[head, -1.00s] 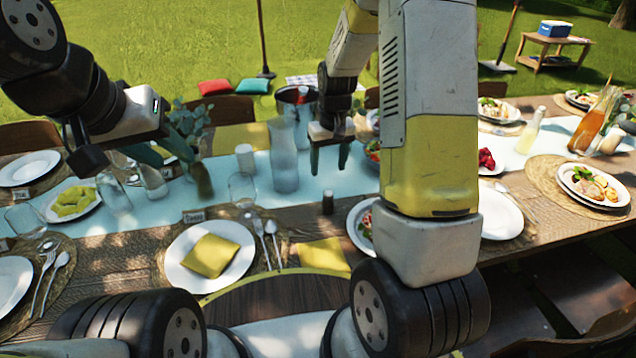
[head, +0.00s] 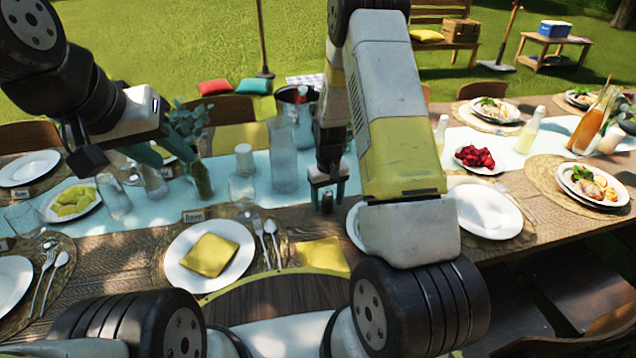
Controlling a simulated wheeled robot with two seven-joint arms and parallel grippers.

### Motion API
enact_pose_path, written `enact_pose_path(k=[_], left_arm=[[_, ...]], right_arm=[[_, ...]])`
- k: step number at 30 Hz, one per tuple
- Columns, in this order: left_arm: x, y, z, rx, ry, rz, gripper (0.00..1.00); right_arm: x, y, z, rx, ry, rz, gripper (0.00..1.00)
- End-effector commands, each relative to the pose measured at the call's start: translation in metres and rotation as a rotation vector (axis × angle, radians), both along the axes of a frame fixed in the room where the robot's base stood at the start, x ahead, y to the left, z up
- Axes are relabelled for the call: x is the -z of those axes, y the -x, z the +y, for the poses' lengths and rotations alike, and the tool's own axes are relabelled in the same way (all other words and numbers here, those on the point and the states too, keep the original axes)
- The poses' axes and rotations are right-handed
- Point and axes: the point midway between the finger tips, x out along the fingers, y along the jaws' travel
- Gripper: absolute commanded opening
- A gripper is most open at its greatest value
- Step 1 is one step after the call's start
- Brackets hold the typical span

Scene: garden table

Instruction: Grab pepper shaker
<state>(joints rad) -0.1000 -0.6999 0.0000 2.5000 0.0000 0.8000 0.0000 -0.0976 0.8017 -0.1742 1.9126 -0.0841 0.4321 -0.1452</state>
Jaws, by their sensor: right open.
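The pepper shaker (head: 327,203) is a small dark cylinder standing upright on the wooden table, just behind the yellow napkin. My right gripper (head: 327,198) points down over it, open, with one finger on each side of the shaker as seen from the head. The upper part of the shaker is partly hidden by the gripper, and I cannot tell whether the fingers touch it. My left gripper (head: 160,153) is at the left above the table, near the glasses; its jaw opening is not clear.
A plate with a yellow napkin (head: 209,255) lies left of the shaker, and another yellow napkin (head: 322,254) lies in front. A glass carafe (head: 283,150), a white cylinder (head: 244,158) and a green bottle (head: 201,178) stand behind. My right arm hides part of a plate.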

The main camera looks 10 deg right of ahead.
Motion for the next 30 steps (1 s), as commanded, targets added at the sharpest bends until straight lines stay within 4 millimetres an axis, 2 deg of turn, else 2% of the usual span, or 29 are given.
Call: enact_pose_path(k=[5, 12, 14, 15, 23, 26, 30], left_arm=[[0.0, 0.0, 0.0, 0.0, 0.0, 0.0, 0.36], [0.0, 0.0, 0.0, 0.0, 0.0, 0.0, 0.36], [0.0, 0.0, 0.0, 0.0, 0.0, 0.0, 0.36], [0.0, 0.0, 0.0, 0.0, 0.0, 0.0, 0.36], [0.0, 0.0, 0.0, 0.0, 0.0, 0.0, 0.36], [0.0, 0.0, 0.0, 0.0, 0.0, 0.0, 0.36], [0.0, 0.0, 0.0, 0.0, 0.0, 0.0, 0.36]], right_arm=[[0.0, 0.0, 0.0, 0.0, 0.0, 0.0, 0.61], [0.0, 0.0, 0.0, -0.001, 0.0, 0.0, 0.14], [0.0, 0.0, 0.0, -0.001, 0.0, 0.0, 0.03], [0.0, 0.0, 0.0, -0.001, 0.0, 0.0, 0.0], [-0.002, 0.0, 0.0, -0.001, 0.0, -0.001, 0.0], [-0.012, -0.001, 0.0, -0.001, 0.0, -0.002, 0.0], [-0.039, -0.002, 0.0, -0.002, 0.0, -0.006, 0.0]])
